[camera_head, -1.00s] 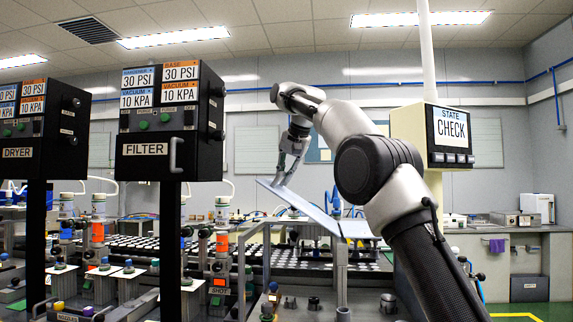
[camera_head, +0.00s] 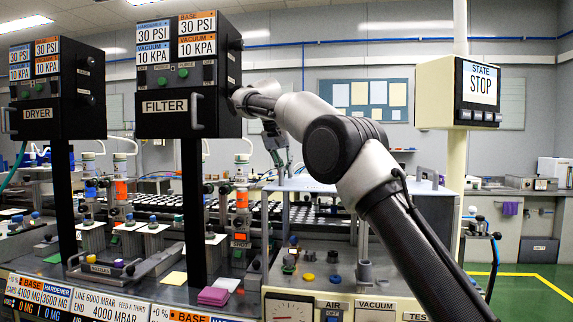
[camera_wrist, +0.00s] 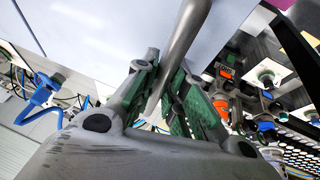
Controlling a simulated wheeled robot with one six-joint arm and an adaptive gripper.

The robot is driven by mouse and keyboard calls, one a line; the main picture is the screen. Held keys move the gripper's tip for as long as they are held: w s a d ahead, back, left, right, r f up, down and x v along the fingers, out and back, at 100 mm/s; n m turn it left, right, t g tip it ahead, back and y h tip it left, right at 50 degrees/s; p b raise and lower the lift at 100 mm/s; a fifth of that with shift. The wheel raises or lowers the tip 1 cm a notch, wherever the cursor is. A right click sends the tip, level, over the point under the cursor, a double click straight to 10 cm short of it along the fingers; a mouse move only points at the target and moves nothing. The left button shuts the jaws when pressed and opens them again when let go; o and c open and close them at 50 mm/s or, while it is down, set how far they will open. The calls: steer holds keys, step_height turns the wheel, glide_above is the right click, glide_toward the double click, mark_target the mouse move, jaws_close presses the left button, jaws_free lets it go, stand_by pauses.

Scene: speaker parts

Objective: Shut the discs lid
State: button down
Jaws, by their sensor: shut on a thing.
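The discs lid appears in the head view as a pale, nearly level panel (camera_head: 300,184) on top of the frame around the disc station, partly hidden behind my arm. In the wrist view its pale, smooth surface (camera_wrist: 100,28) fills the upper part. A grey bar handle (camera_wrist: 184,45) runs down from the top between my green-padded fingers. My gripper (camera_wrist: 160,98) is shut on this handle. In the head view my gripper (camera_head: 282,178) is at the lid's left part, pointing down. Whether the lid's edge touches the frame all along cannot be told.
A black FILTER box (camera_head: 186,75) stands on a post close to the left of my wrist. A DRYER box (camera_head: 55,90) is farther left. Rows of discs (camera_head: 170,205) lie behind. Open floor (camera_head: 535,290) is at right.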

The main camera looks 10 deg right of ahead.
steer(key=c, duration=1.5)
jaws_free()
steer(key=shift+o, duration=0.2)
steer(key=shift+r, duration=0.1)
steer(key=shift+v, duration=1.8)
steer(key=shift+s+a+r, duration=0.35)
steer(key=shift+r, duration=0.2)
steer(key=s+a, duration=0.7)
steer(key=s, duration=0.1)
steer(key=shift+s+a, duration=0.35)
steer(key=shift+a, duration=0.05)
